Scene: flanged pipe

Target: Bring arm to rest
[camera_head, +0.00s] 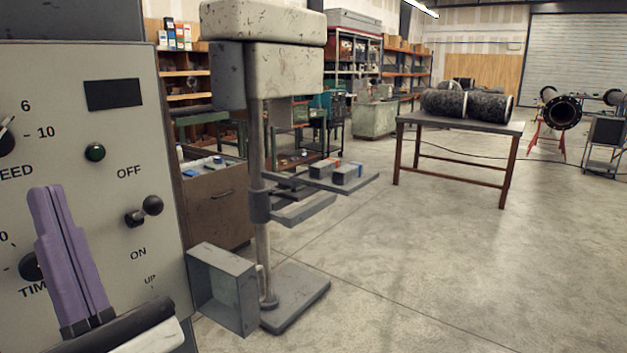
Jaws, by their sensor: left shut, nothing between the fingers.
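My left gripper (68,250) is at the lower left, its purple fingers pointing up and pressed together with nothing between them. It is in front of the grey control panel (80,140), between the lower left knob and the toggle switch (144,211). I cannot tell whether the fingers touch the panel. My dark and white left arm comes in along the bottom edge. My right gripper is out of view.
A drill press (262,150) stands right beside the panel, with a grey box (222,288) at its base. A table (460,125) with black cylinders and a flanged pipe (562,112) are farther back. The concrete floor (430,270) at right is clear.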

